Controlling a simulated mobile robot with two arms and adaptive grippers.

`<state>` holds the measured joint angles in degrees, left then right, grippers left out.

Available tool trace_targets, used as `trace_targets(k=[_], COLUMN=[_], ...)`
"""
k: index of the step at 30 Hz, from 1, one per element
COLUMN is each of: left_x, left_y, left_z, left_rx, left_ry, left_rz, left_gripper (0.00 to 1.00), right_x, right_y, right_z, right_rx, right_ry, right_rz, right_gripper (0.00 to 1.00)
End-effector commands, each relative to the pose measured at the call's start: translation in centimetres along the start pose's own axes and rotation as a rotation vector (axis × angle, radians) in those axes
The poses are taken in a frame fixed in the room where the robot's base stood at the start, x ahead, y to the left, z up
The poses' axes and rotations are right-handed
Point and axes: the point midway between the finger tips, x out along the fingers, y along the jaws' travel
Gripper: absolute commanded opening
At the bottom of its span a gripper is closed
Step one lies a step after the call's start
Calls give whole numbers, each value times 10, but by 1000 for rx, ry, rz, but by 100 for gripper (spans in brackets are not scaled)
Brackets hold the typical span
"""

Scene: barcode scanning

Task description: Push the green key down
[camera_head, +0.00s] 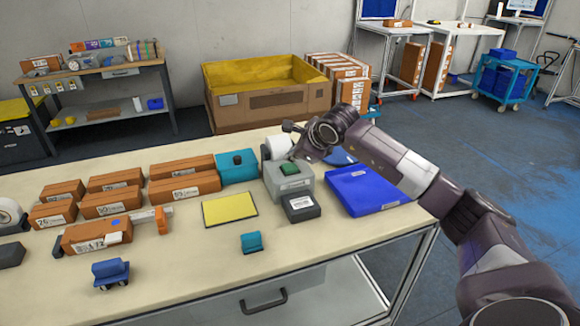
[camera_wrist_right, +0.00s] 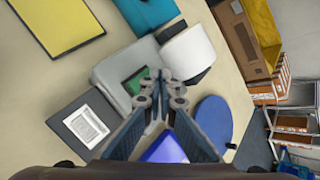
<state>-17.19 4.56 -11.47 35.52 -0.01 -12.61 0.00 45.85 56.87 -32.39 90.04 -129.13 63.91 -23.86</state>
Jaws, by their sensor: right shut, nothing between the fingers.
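The green key (camera_head: 290,168) sits on top of a grey box (camera_head: 290,184) near the table's back right. In the right wrist view the green key (camera_wrist_right: 134,83) shows just left of the fingertips, partly hidden by them, on the grey box (camera_wrist_right: 112,76). My right gripper (camera_head: 296,150) reaches in from the right, above and behind the box. Its fingertips (camera_wrist_right: 163,88) are together with nothing between them. Whether they touch the key or box I cannot tell. My left gripper is not in view.
A white roll (camera_head: 275,147) stands behind the box. A dark grey device (camera_head: 301,207) is in front, a blue tray (camera_head: 363,190) to the right, a teal box (camera_head: 236,168) and yellow pad (camera_head: 229,209) to the left. Orange boxes (camera_head: 117,201) fill the left side.

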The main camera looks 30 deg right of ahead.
Motion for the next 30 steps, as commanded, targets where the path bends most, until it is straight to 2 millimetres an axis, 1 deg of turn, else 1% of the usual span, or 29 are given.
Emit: trace_targets(k=[6,14,30], left_x=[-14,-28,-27], left_y=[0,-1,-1], left_z=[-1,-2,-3], left_rx=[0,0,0], left_ry=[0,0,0], left_rz=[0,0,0], left_gripper=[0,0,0], right_x=[-17,-33,-33], right_y=[-13,-24,-24], right_z=[12,24,24], right_rx=[0,-1,0], right_ry=[-2,-1,-1], right_rz=[-2,-2,-1], right_gripper=[0,0,0])
